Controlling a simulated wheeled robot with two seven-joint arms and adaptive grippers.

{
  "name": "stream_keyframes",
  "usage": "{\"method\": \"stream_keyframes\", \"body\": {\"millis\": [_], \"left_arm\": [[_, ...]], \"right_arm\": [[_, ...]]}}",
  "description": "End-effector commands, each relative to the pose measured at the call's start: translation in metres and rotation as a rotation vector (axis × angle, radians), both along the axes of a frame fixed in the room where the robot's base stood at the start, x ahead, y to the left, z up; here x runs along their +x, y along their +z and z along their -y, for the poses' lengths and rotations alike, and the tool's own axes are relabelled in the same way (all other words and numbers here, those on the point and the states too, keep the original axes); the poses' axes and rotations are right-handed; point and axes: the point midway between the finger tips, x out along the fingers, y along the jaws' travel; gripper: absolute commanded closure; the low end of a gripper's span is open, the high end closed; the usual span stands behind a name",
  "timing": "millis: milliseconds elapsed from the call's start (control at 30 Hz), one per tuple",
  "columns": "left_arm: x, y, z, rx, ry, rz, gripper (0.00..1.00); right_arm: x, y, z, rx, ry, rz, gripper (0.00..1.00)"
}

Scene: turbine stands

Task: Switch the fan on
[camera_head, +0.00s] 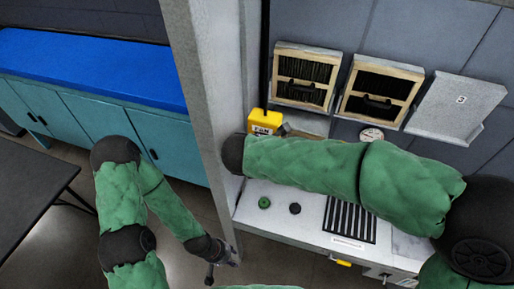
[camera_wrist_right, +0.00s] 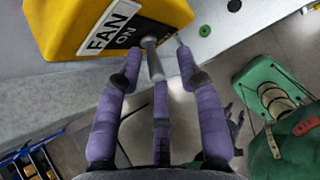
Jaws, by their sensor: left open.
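The yellow fan switch box (camera_head: 262,122) is on the wall side beside the grey pillar. In the right wrist view the box (camera_wrist_right: 70,30) shows large, with a FAN label and the word ON. A grey switch lever (camera_wrist_right: 151,58) sticks out from the box. My right gripper (camera_wrist_right: 154,68) has its purple fingers spread, with the lever between the fingertips. I cannot tell whether a finger touches it. In the head view the right fingers are not clearly seen. My left gripper (camera_head: 222,262) hangs low by the pillar's foot, open and away from the box.
The grey pillar (camera_head: 210,90) stands just left of the box. A white bench (camera_head: 310,225) with a green button (camera_head: 264,202), a black button (camera_head: 295,209) and a slotted grille lies below my right arm. Framed filter panels (camera_head: 303,78) are on the wall. A blue-topped cabinet (camera_head: 90,70) stands left.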

Motion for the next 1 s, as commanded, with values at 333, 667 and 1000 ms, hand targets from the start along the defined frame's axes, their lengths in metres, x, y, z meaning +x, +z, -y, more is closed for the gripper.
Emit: {"method": "stream_keyframes", "body": {"millis": [333,667,1000], "left_arm": [[0.000,0.000,0.000,0.000,0.000,0.000,0.59],[0.000,0.000,0.000,0.000,0.000,0.000,0.59],[0.000,0.000,0.000,0.000,0.000,0.000,0.59]], "right_arm": [[-0.006,0.013,-0.003,0.004,0.002,0.008,0.63],[-0.047,0.059,-0.011,0.005,0.003,0.008,0.63],[-0.075,0.089,-0.015,0.002,0.001,0.003,0.63]]}}
